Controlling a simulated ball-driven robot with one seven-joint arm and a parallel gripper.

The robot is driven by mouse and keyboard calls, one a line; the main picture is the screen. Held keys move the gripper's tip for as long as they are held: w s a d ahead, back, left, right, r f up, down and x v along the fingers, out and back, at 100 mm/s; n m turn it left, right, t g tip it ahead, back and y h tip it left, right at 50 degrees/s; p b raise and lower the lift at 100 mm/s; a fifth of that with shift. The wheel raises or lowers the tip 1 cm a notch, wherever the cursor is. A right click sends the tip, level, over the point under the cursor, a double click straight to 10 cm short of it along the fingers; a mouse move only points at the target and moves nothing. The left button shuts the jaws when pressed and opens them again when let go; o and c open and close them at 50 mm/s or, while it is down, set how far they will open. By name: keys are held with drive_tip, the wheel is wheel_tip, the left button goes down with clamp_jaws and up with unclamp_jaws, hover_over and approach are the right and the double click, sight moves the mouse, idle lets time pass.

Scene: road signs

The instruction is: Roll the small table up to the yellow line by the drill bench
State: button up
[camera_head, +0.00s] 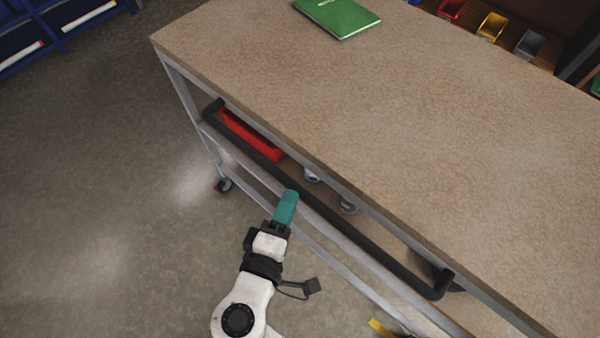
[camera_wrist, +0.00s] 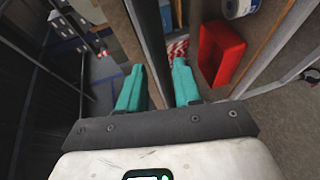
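The small table has a tan top (camera_head: 330,110) on a grey metal frame with a caster (camera_head: 223,185) at its left corner. A black handle bar (camera_head: 370,245) runs along its near side. My gripper (camera_head: 288,203), with teal fingers, is at the middle part of this bar. A firm grip does not show. A small yellow piece (camera_head: 379,327) shows low in the head view; whether it is the line is unclear. No drill bench is identifiable.
A green flat case (camera_head: 338,15) lies on the tabletop. A red tray (camera_head: 252,135) and white rolls (camera_head: 312,175) sit on a shelf below. Blue shelving (camera_head: 60,25) stands at the upper left. Coloured bins (camera_head: 491,26) are behind the table. Floor at left is clear.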

drive_tip(key=x, duration=0.7)
drive_tip(key=shift+p, duration=0.4)
drive_tip(key=shift+c, duration=0.2)
clamp_jaws()
